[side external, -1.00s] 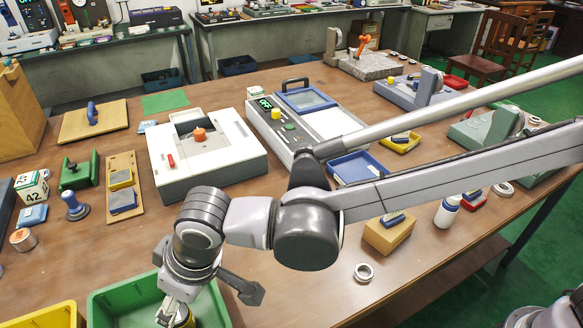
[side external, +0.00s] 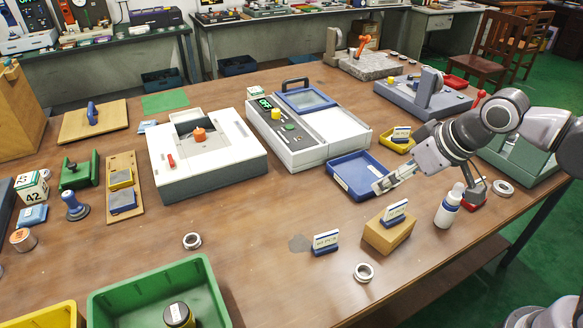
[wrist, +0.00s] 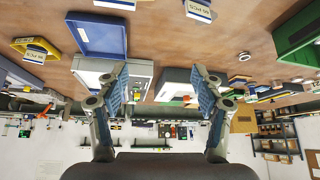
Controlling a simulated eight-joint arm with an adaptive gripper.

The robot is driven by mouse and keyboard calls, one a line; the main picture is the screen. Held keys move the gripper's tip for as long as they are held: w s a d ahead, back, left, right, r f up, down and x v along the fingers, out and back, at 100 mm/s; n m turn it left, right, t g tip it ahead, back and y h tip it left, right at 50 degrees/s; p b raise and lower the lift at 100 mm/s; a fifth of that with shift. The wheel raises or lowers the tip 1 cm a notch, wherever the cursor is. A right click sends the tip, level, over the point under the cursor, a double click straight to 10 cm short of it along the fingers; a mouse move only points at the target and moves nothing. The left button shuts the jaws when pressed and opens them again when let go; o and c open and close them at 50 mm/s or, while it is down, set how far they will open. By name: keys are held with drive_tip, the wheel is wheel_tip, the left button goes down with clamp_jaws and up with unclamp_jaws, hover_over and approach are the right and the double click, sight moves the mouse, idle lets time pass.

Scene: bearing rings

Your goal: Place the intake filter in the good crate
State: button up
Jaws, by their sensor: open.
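A dark canister with a yellow band and a light top, which looks like the intake filter (side external: 178,315), stands in the green crate (side external: 203,268) at the front left in the side external view. No label on the crate is readable. The green crate also shows in part at the right of the wrist view (wrist: 293,35). My gripper (side external: 394,178) is open and empty at the right, beside and above the blue tray. In the wrist view its two fingers (wrist: 163,88) are spread apart with nothing held between them.
The blue tray (side external: 350,187) and a yellow tray (side external: 398,146) are near my gripper. A white bottle (side external: 449,207), a wooden block with a label card (side external: 388,236) and metal rings (side external: 364,272) stand at the front right. A yellow crate (side external: 45,318) is left of the green one.

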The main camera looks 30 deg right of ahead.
drive_tip(key=s+d+f+m+h, duration=0.1)
drive_tip(key=s+d+f+m, duration=0.1)
drive_tip(key=s+d, duration=0.3)
drive_tip(key=d+f, duration=0.1)
drive_tip(key=d, duration=0.1)
drive_tip(key=shift+s+d+t, duration=0.15)
drive_tip(key=shift+d+t, duration=0.25)
idle(0.7)
